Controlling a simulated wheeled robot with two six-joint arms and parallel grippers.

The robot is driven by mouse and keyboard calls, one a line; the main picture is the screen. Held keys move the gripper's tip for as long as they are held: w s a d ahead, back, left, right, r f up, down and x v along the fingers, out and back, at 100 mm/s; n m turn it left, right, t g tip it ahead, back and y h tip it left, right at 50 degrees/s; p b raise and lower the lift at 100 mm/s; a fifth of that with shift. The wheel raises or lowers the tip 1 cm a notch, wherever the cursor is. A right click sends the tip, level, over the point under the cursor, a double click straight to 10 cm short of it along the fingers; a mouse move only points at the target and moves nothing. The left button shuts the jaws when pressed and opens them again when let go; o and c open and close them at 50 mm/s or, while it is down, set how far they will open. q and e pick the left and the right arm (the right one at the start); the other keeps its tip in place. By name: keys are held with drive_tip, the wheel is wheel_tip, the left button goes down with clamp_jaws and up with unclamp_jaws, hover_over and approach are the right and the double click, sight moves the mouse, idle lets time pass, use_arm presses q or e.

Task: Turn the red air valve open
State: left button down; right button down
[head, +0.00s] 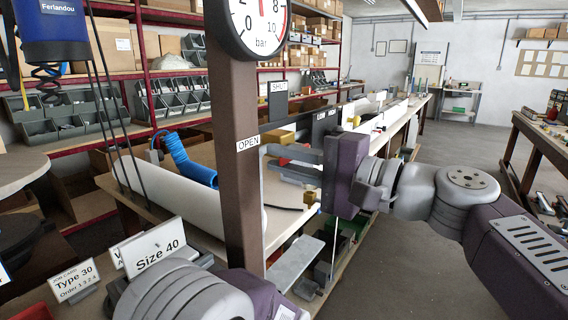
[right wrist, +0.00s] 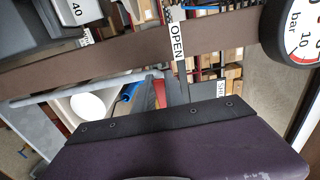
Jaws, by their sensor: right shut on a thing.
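The red air valve shows as a small red part (head: 302,169) between the fingers of my right gripper (head: 285,161), just right of the brown post. My right gripper comes in from the right and is shut on this red part; the fingers hide most of it. In the right wrist view a strip of red (right wrist: 160,93) shows beside the post, above my purple gripper body. A white OPEN label (head: 248,143) is on the post, and a SHUT label (head: 278,87) shows further right and higher. My left arm shows at the bottom, but its gripper does not.
The brown post (head: 236,190) stands close in front and carries a round bar gauge (head: 261,24). Behind it are a bench with a long white profile (head: 190,200), a coiled blue hose (head: 190,163) and shelves of bins. Signs reading Size 40 (head: 158,248) and Type 30 (head: 74,281) stand at lower left.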

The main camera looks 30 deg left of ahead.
idle(0.3)
drive_tip(key=c, duration=1.4)
unclamp_jaws()
drive_tip(key=shift+d, duration=0.1)
drive_tip(key=d+b, duration=0.1)
drive_tip(key=d, duration=0.8)
drive_tip(key=shift+s, duration=0.4)
drive_tip(key=shift+a, duration=0.1)
